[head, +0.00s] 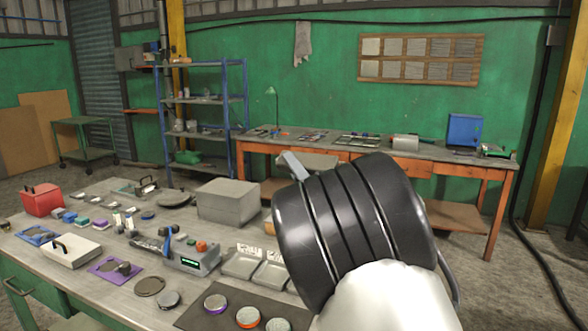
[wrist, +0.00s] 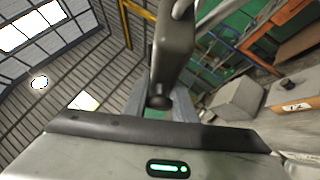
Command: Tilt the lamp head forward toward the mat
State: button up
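In the wrist view a dark grey housing (wrist: 172,50) with a round black knob at its lower end hangs close in front of my gripper (wrist: 160,105). It looks like the lamp head, and pale rods meet it at the top. Grey fingers show on both sides behind it; I cannot tell whether they touch it. In the head view my black and white arm covers the lamp and most of my gripper. The dark mat (head: 190,318) lies at the table's front edge, with several round tins on it.
A thin grey curved bar (head: 452,280) shows right of my arm. An orange bench (head: 490,180) stands behind.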

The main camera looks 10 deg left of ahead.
jog(key=shift+s+r+m+h+p, duration=0.1)
jog(key=shift+r+m+h+p, duration=0.15)
jog(key=shift+m+h+p, duration=0.25)
jog(key=shift+r+m+g+h+p, duration=0.4)
jog(key=shift+m+h+p, duration=0.25)
jog(key=shift+m, duration=0.35)
jog(key=m+g+h+p, duration=0.1)
jog(key=p, duration=0.1)
jog(key=r+m+g+p, duration=0.1)
jog(key=p, duration=0.1)
jog(key=shift+m+h, duration=0.35)
jog(key=shift+m, duration=0.05)
jog(key=m+g+h+p, duration=0.1)
jog(key=p, duration=0.4)
jog(key=shift+r+m+g, duration=0.15)
jog(key=shift+m+g, duration=0.25)
jog(key=p, duration=0.3)
jog(key=shift+m+g, duration=0.3)
jog(key=shift+m, duration=0.1)
jog(key=shift+f, duration=0.25)
jog(key=o, duration=1)
jog(key=shift+f, duration=0.15)
